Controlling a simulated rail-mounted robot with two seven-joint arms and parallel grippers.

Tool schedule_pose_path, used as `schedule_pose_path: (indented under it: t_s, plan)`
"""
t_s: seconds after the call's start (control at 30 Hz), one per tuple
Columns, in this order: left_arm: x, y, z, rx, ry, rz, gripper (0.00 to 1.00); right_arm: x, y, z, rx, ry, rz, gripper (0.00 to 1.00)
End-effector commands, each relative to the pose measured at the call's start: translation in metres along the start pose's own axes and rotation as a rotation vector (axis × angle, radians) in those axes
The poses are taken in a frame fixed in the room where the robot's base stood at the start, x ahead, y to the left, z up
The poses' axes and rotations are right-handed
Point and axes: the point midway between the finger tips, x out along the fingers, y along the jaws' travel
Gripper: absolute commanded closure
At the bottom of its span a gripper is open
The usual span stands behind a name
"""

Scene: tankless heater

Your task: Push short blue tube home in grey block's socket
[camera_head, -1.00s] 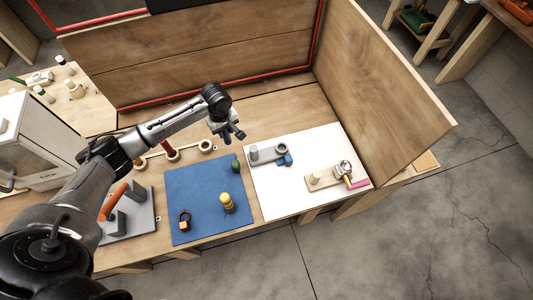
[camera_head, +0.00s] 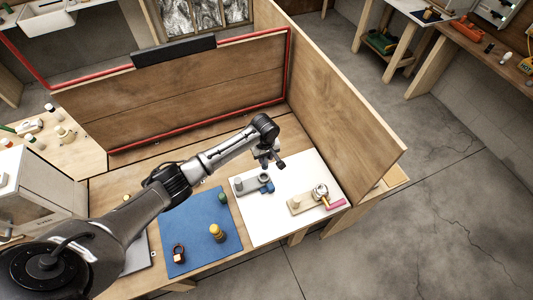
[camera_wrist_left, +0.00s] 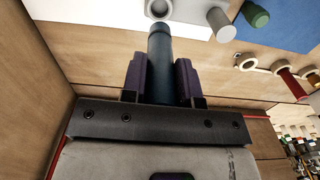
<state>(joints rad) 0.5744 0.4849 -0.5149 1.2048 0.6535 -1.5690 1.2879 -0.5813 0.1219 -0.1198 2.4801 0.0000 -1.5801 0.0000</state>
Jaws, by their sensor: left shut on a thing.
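My left gripper (camera_wrist_left: 160,75) is shut on the short blue tube (camera_wrist_left: 160,55); the tube's free end points towards the socket ring (camera_wrist_left: 160,8) of the grey block. In the head view my left gripper (camera_head: 267,160) is just above the far side of the grey block (camera_head: 252,183), which lies on the white sheet and has an upright grey peg (camera_wrist_left: 220,20). The tube looks apart from the ring in the wrist view; the depth gap is hard to judge. A blue piece (camera_head: 268,187) shows at the block's right end. My right gripper is not in view.
A beige block with a metal ring clamp (camera_head: 320,190) and a pink-ended piece (camera_head: 336,205) are on the white sheet's right. Wooden panels (camera_head: 340,110) stand behind and right.

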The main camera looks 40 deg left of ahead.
Motion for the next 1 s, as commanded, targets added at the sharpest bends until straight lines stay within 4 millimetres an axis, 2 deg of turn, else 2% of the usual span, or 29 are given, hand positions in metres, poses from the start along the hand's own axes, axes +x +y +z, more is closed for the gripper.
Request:
schedule_pose_path:
  t_s: [0.13,0.4,0.77,1.0]
  plan:
    - [0.005,-0.006,-0.009,0.091,0.001,0.002,1.0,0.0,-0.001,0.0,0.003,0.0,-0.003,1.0]
    - [0.004,-0.005,-0.01,0.215,0.001,0.002,1.0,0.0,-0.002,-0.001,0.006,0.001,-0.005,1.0]
    - [0.004,-0.005,-0.01,0.225,0.001,0.002,1.0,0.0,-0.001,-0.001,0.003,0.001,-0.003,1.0]
    - [0.001,-0.006,-0.01,0.223,0.001,0.001,1.0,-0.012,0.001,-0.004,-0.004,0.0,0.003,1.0]
